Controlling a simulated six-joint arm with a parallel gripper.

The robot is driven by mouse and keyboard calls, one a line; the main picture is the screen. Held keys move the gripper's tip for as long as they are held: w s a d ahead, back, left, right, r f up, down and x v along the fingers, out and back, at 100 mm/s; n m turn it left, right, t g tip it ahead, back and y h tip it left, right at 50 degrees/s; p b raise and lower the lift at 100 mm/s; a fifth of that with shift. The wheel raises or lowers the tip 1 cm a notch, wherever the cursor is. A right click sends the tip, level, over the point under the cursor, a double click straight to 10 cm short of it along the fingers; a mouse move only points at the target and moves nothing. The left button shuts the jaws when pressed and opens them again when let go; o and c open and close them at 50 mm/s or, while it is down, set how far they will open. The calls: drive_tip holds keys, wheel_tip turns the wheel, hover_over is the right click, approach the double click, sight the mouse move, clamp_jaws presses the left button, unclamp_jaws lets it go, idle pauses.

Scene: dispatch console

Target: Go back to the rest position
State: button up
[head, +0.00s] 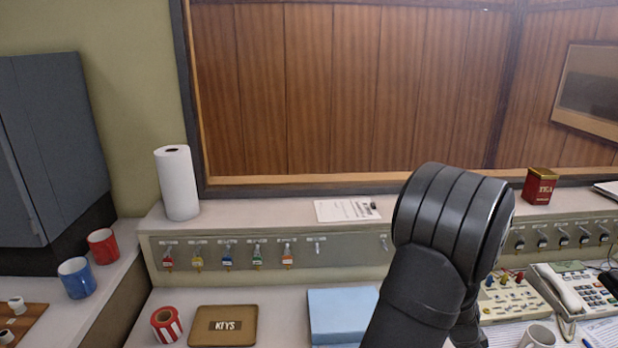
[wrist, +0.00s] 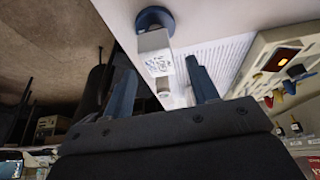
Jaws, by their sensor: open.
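My gripper shows in the wrist view (wrist: 160,66), its two blue-grey fingers spread apart and nothing visibly clamped between them. A printed sheet (wrist: 225,58) lies behind. In the head view my dark arm rises in front of the console, right of centre, and hides the gripper's fingers.
On the desk are a striped tape roll (head: 167,325), a key tray (head: 247,337), a blue box (head: 341,312), a white mug (head: 538,337), a button panel (head: 512,299) and a telephone (head: 583,290). Key hooks line the ledge front. A paper towel roll (head: 177,184) and red tea tin (head: 539,186) stand above.

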drive_tip(key=x, duration=0.4)
drive_tip(key=shift+f, duration=0.1)
drive_tip(key=shift+r, duration=0.2)
